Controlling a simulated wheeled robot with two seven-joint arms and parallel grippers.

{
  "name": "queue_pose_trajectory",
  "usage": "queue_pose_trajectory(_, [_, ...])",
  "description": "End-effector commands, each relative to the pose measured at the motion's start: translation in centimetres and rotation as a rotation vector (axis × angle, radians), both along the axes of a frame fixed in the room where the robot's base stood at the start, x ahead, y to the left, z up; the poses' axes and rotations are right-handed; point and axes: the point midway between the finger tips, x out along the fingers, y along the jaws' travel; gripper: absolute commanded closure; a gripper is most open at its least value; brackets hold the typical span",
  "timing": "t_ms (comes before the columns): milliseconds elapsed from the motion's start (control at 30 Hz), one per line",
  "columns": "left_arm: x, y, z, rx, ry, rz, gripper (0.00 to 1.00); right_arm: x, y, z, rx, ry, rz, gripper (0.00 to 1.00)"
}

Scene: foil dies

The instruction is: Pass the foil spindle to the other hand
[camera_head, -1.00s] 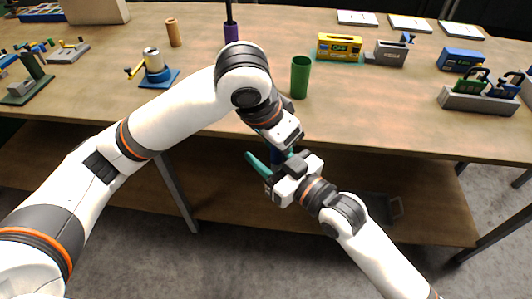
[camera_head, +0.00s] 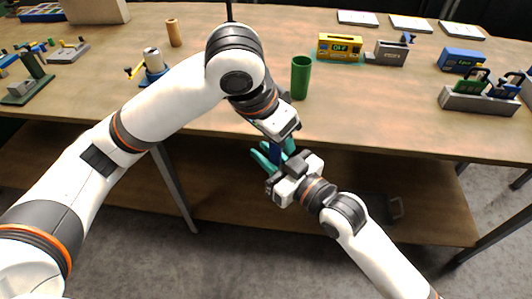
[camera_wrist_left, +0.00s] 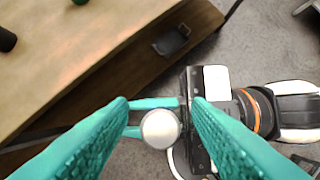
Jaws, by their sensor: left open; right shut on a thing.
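The foil spindle (camera_wrist_left: 160,129) shows in the left wrist view as a round, pale grey end facing the camera. In the head view only a short blue piece (camera_head: 276,153), apparently part of it, shows between the two hands. My right gripper (camera_head: 278,160) is shut on the spindle below the table's front edge; its teal fingers also show in the left wrist view. My left gripper (camera_wrist_left: 160,108) is open, its teal fingers on either side of the spindle's end with gaps visible. In the head view the hands overlap, and the left fingertips are hard to separate.
The wooden table (camera_head: 400,125) lies behind the hands, with a lower shelf (camera_head: 225,205) beneath. A green cup (camera_head: 301,78) stands near its front edge, close to my left wrist. A yellow device (camera_head: 339,46), a grey block and a blue box stand farther right.

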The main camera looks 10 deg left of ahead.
Motion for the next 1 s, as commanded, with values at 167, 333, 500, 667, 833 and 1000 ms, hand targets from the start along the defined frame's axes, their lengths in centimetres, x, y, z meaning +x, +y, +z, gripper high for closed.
queue_pose_trajectory(167, [-1.1,1.0,3.9,-0.002,-0.007,0.000,0.55,0.0,0.0,0.1,0.002,-0.001,0.000,1.00])
queue_pose_trajectory(333, [-1.9,1.9,6.8,0.000,-0.008,0.004,0.55,0.0,0.0,0.1,0.002,-0.001,0.000,1.00])
queue_pose_trajectory(500, [-2.4,2.3,8.2,-0.002,-0.005,0.005,0.55,0.0,0.0,0.1,0.002,-0.001,0.000,1.00])
queue_pose_trajectory(667, [-1.0,1.5,7.5,-0.069,0.030,0.027,0.55,0.0,0.0,0.1,0.002,-0.001,0.000,1.00])
queue_pose_trajectory(833, [4.5,-0.4,3.7,-0.263,0.097,0.125,0.55,0.0,0.0,0.1,0.002,-0.001,0.000,1.00])
queue_pose_trajectory(1000, [10.8,-0.5,-3.3,-0.423,0.126,0.275,0.55,0.0,0.0,0.1,0.002,-0.001,0.000,1.00])
